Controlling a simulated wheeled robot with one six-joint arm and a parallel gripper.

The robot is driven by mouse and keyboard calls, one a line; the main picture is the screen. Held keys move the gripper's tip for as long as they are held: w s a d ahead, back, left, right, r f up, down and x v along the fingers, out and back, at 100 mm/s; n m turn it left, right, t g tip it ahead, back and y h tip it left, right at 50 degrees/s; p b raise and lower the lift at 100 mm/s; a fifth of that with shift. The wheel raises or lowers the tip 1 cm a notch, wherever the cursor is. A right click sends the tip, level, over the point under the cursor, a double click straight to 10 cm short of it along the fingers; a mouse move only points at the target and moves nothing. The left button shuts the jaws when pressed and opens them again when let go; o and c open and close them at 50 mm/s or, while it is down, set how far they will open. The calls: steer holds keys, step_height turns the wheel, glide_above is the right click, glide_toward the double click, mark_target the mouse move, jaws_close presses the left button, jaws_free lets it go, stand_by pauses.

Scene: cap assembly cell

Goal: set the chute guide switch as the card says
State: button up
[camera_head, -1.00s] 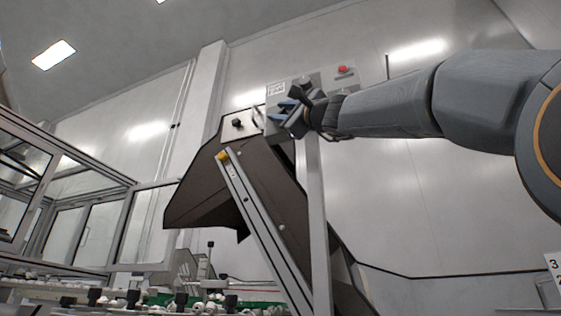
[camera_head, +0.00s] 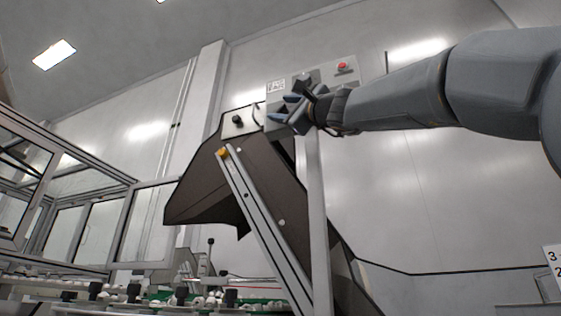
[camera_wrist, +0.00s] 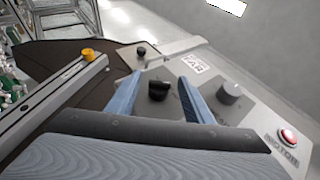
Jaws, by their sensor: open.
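A grey control panel (camera_head: 350,73) faces me on a post. In the wrist view a black knob (camera_wrist: 158,91) on it stands between the two blue fingers of my gripper (camera_wrist: 160,76). The fingers are open, with a gap visible on both sides of the knob. A white label (camera_wrist: 195,64) beyond it seems to read "FAR" on one line; the rest is too small. In the head view my gripper (camera_head: 280,108) is in front of the panel and covers part of it. A white card (camera_head: 553,270) at the right edge shows "3" and "2", cut off.
A grey dial (camera_wrist: 229,92) and a red button (camera_wrist: 288,136) marked like "MOTOR" sit beside the black knob. The dark chute (camera_head: 215,185) has a yellow knob (camera_head: 223,152) and another black knob (camera_head: 237,120). A conveyor with white caps runs below. The wall side is clear.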

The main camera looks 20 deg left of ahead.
steer(key=b+v, duration=0.2)
steer(key=v, duration=0.4)
steer(key=shift+b, duration=0.4)
